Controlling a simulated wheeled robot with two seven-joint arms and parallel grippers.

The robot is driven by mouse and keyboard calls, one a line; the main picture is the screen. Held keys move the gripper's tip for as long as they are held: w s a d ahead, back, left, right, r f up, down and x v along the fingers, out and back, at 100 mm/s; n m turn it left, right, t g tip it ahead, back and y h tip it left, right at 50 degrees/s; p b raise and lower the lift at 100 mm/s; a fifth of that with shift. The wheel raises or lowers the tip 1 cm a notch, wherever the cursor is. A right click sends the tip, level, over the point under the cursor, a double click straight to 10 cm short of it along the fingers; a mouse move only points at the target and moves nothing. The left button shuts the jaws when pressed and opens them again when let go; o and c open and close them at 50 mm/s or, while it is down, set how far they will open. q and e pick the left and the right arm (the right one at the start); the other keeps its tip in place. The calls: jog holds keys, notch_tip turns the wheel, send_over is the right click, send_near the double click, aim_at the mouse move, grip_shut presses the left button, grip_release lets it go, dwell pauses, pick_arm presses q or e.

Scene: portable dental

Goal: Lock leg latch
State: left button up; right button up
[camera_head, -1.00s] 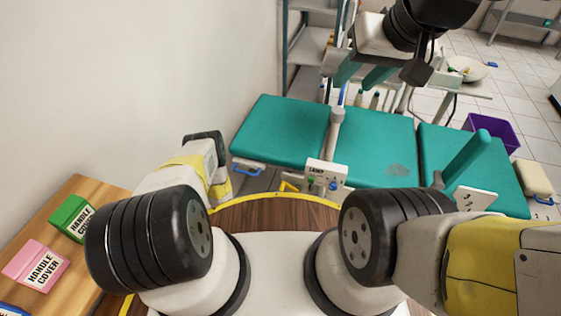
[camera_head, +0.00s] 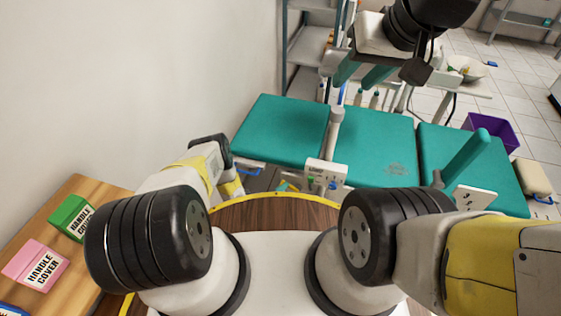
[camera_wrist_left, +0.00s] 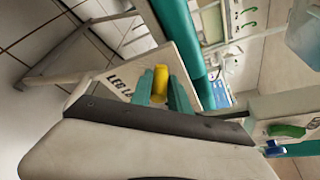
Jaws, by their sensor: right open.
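The yellow leg latch handle (camera_wrist_left: 160,84) shows in the left wrist view, in front of a pale panel (camera_wrist_left: 128,76) lettered "LEG LO", the rest covered. My left gripper (camera_wrist_left: 162,78) has one teal finger on each side of the handle. Little or no gap shows, but I cannot tell whether the fingers press on it. In the head view my left gripper (camera_head: 287,186) is small and partly hidden near the front edge of the teal couch (camera_head: 282,130). My right gripper (camera_head: 360,78) is above the couch at the top, its teal fingers apart, empty.
A white control panel (camera_head: 327,172) with small green and blue knobs sits at the couch's front edge. A blue handle (camera_head: 249,171) hangs to its left. A purple bin (camera_head: 494,130) stands at the right. Green and pink handle-cover boxes lie on the wooden table (camera_head: 93,187).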

pick_arm(q)
grip_shut()
jog(key=shift+a+f, duration=0.15)
dwell(0.9)
jog(key=shift+s+d+r+m+y, duration=0.25)
jog(key=shift+d+r+m+y, duration=0.55)
jog(key=shift+m, duration=0.45)
jog(key=shift+s+d+r+m+y, duration=0.25)
jog(key=shift+d+r+m+y, duration=0.55)
jog(key=shift+m, duration=0.45)
jog(key=o, duration=0.7)
grip_release()
